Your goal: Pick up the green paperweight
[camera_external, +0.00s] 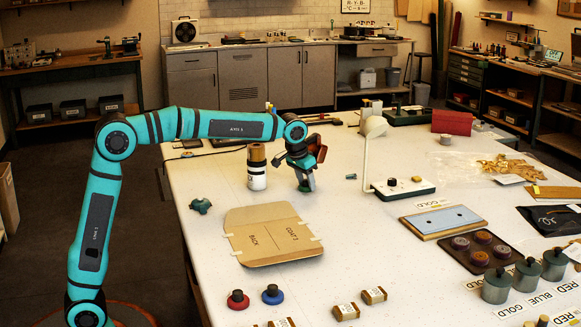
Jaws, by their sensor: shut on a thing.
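My gripper (305,184) is low over the table, right of a white and black cylinder with a brown top (257,168). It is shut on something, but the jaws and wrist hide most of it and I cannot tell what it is. A reddish-brown part shows beside the wrist. A small dark green lobed object (201,205), which looks like a green paperweight, lies on the table at the left, apart from my gripper. I cannot be sure that it is the paperweight.
A brown cardboard pattern (268,238) lies in front of my gripper. A white lamp with a flat base (403,189) stands to the right. Red (237,300) and blue (273,294) knobbed discs are near the front. Jars and trays crowd the right side.

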